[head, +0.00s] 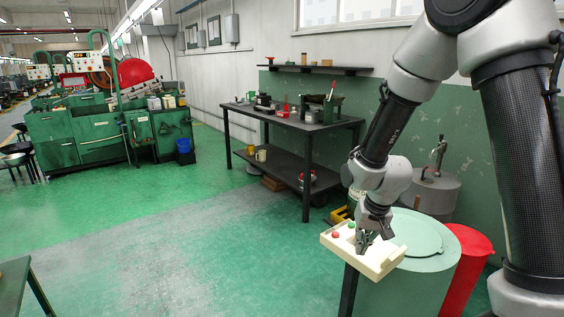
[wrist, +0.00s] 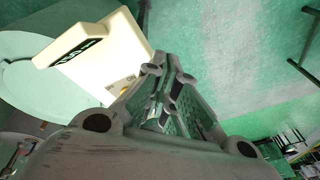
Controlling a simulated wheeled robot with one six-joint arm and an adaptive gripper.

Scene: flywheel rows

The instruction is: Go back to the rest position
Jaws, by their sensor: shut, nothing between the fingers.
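My gripper (head: 366,243) is at the lower right of the head view, pointing down over a cream control box (head: 384,262). The box has a red button (head: 336,234) and a green button (head: 351,225) on its top. My gripper is shut and empty, and in the head view it covers part of the box. In the wrist view my gripper (wrist: 168,78) fills the middle, and the cream box (wrist: 118,48) shows behind it at the upper left. I cannot tell whether the fingertips touch the box.
A green drum (head: 412,280) stands beside the box, with a red bin (head: 470,265) to its right. A dark workbench (head: 285,121) stands by the wall with tools on it. Green machines (head: 60,135) stand at the left. The green floor (head: 190,230) between is clear.

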